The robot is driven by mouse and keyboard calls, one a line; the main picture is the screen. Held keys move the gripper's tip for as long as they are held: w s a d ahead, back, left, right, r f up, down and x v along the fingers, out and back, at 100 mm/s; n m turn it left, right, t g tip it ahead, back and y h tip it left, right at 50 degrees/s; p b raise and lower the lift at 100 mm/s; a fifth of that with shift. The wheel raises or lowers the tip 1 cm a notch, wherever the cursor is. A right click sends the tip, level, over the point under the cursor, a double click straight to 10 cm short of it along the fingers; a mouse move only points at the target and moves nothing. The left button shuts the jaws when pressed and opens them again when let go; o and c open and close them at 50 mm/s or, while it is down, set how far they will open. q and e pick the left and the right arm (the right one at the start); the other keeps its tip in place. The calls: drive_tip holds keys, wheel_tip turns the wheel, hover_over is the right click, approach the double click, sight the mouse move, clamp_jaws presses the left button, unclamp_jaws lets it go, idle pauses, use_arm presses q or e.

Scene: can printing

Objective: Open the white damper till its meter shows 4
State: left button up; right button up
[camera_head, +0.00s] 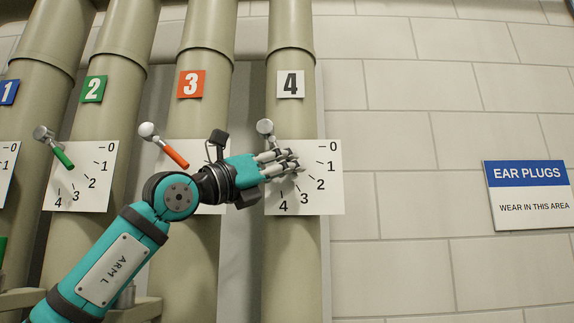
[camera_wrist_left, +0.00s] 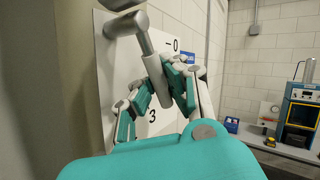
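The white damper's lever (camera_head: 265,127) is on the pipe marked 4, in front of a white meter plate (camera_head: 335,195) with marks 0 to 4. Its pivot end shows in the head view, and the hand covers the rest. In the left wrist view the pale lever (camera_wrist_left: 148,45) runs down between the fingertips. My left gripper (camera_head: 292,160) is at the lever's grip in front of the plate. In the left wrist view my left gripper (camera_wrist_left: 162,78) has a finger on each side of the grip, seemingly closed on it. The exact reading is hidden. My right gripper is out of view.
An orange lever (camera_head: 177,157) on pipe 3 is close to my left wrist. A green lever (camera_head: 63,156) is on pipe 2. An ear-plugs sign (camera_head: 530,195) hangs on the right wall.

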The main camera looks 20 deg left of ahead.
use_arm(q)
clamp_jaws()
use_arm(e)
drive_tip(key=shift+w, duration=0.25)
use_arm(q)
drive_tip(key=shift+w+d+f, duration=0.1)
drive_tip(key=shift+w, duration=0.1)
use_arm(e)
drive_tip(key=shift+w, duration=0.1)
